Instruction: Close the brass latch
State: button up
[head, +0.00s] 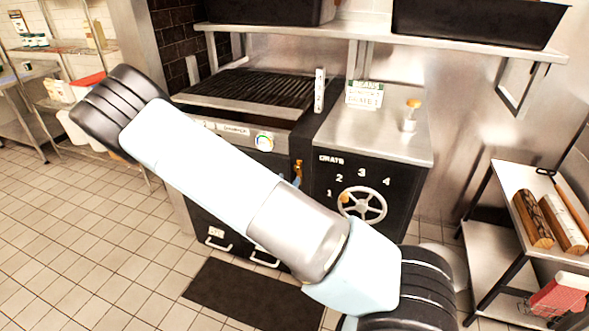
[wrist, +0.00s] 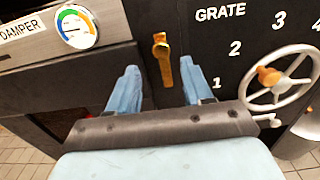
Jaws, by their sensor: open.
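The brass latch (wrist: 162,58) is a small upright yellow piece on the dark front of the grill unit, between the damper gauge and the grate panel. It also shows in the head view (head: 298,172), just right of my arm. My gripper (wrist: 158,80) is open, with one blue finger on each side of the latch in the wrist view. The jaws look empty, and I cannot tell how far they stand from the latch.
The damper gauge (wrist: 76,26) is left of the latch. The grate handwheel (head: 362,205) with an orange knob is to the right. The grill (head: 255,92) and a steel counter (head: 375,130) are above. A cart with logs (head: 533,218) stands at right. A dark mat (head: 250,295) lies on the floor.

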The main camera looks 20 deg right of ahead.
aim_at(296, 169)
jog(key=x, duration=0.9)
jog(key=shift+s, duration=0.1)
jog(key=shift+c, duration=0.4)
grip_shut()
